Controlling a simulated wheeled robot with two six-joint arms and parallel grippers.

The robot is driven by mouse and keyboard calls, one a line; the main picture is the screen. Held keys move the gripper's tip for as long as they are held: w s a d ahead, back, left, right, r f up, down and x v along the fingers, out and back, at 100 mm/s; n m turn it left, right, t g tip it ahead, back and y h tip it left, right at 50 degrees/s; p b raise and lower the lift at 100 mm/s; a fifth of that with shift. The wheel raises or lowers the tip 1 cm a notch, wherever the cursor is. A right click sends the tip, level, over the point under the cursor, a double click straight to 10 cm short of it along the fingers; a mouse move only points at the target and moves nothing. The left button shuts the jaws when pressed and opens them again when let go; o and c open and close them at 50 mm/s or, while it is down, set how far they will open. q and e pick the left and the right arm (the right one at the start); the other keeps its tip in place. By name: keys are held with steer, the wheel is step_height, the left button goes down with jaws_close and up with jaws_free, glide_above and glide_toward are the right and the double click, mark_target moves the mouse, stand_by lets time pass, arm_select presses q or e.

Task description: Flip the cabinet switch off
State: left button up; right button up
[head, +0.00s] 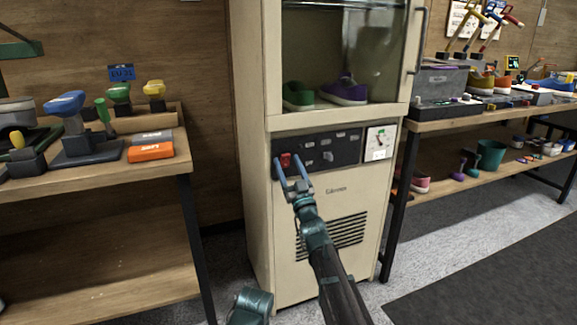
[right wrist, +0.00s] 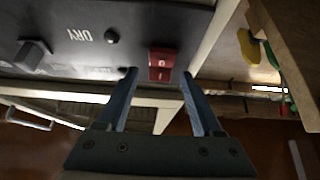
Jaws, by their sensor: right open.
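The cream cabinet (head: 285,225) stands in the middle of the head view with a dark control panel (head: 345,145) below its glass door. The red rocker switch (head: 286,160) is at the panel's left end. My right gripper (head: 292,168) is open and empty in front of it. In the right wrist view the red switch (right wrist: 162,63) lies between and just beyond the two fingertips of my right gripper (right wrist: 160,76). Its pale marks show, but which side is pressed I cannot tell. Contact is not clear. My left gripper is not in view.
A knob (head: 328,156) and a gauge (head: 380,142) are on the panel. Green and purple shoes (head: 344,91) stand behind the glass. A wooden bench (head: 95,182) with brushes is at left, and a shelf (head: 470,120) with shoes is at right.

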steer(key=b+v, duration=0.7)
steer(key=v, duration=0.7)
steer(key=shift+w, duration=0.1)
